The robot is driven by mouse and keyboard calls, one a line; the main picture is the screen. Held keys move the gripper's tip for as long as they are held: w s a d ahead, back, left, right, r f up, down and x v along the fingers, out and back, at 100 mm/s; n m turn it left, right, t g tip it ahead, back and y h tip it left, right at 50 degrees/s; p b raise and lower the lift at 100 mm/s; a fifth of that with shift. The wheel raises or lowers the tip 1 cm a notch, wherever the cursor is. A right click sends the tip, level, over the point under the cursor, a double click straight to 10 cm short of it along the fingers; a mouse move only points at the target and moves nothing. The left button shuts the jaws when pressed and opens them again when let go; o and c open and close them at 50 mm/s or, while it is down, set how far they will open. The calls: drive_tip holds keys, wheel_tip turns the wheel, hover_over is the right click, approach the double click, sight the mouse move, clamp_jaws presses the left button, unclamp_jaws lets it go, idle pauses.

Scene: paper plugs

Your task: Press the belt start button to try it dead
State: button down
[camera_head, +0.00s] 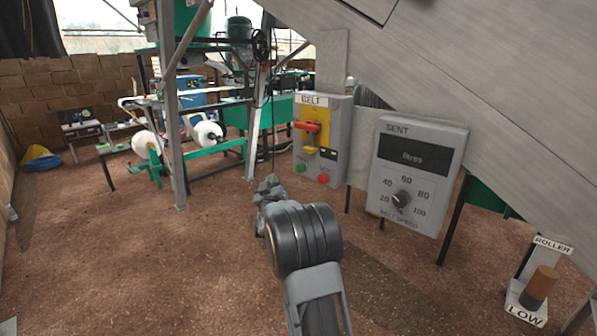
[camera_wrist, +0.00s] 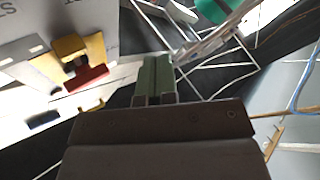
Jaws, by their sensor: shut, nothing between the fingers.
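The grey BELT box (camera_head: 337,142) stands at the centre of the head view. Its lower face carries a green button (camera_head: 300,167) at left and a red button (camera_head: 323,179) at right. Above them a red handle (camera_head: 308,127) lies roughly level across a yellow plate (camera_head: 318,114). My gripper (camera_head: 268,181) is shut and empty, below and left of the green button and apart from it in the picture. In the wrist view my gripper's greenish fingers (camera_wrist: 157,78) are together. The box shows there turned over at left, with the red handle (camera_wrist: 86,78); I cannot make out the green button there.
A grey speed panel (camera_head: 415,175) with a dark display and a dial stands right of the box. A ROLLER post (camera_head: 538,288) stands at lower right. A sloping grey chute (camera_head: 490,70) overhangs the upper right. The brown floor (camera_head: 130,250) at left is open.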

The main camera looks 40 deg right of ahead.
sight(300, 169)
drive_tip(key=w+d, duration=0.1)
drive_tip(key=d, duration=0.7)
drive_tip(key=shift+w+d+p, duration=0.25)
drive_tip(key=shift+w+p, duration=0.05)
drive_tip(key=shift+p, duration=0.1)
drive_tip(key=shift+d, duration=0.15)
idle(1.8)
drive_tip(key=shift+d+b, duration=0.3)
drive_tip(key=shift+b, duration=0.15)
drive_tip(key=shift+w+d, duration=0.15)
drive_tip(key=shift+d, duration=0.35)
idle(0.8)
drive_tip(key=shift+a+b, duration=0.2)
drive_tip(key=shift+b, duration=0.25)
drive_tip(key=shift+s+a+b, duration=0.2)
drive_tip(key=shift+a+b, duration=0.2)
drive_tip(key=shift+a, duration=0.3)
drive_tip(key=shift+a, duration=0.1)
